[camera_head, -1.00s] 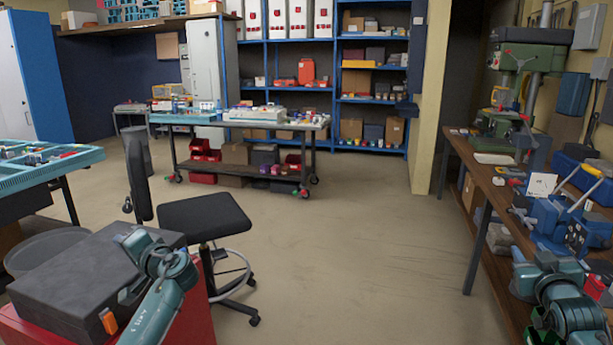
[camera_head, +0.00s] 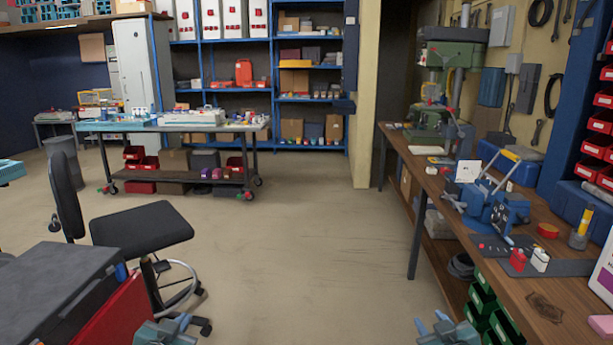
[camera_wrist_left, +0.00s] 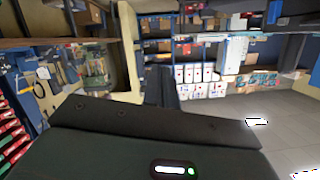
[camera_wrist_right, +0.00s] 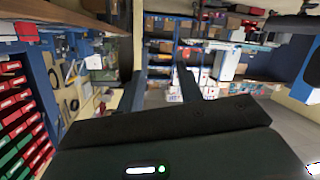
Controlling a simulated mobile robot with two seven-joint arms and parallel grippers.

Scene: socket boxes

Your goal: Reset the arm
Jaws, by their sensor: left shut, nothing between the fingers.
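My left and right arms show only as teal parts at the bottom edge of the head view, left of centre and right of centre. Their grippers cannot be made out there. In the left wrist view my left gripper (camera_wrist_left: 162,82) has its dark fingers together, with nothing between them. In the right wrist view my right gripper (camera_wrist_right: 161,88) shows two dark fingers standing apart, with nothing seen between them.
A wooden workbench (camera_head: 425,178) with a blue vise and green drill press runs along the right. A black stool (camera_head: 142,228) and a dark case (camera_head: 60,285) on a red cabinet stand at left. A wheeled table (camera_head: 205,128) is behind. The middle floor (camera_head: 300,250) is clear.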

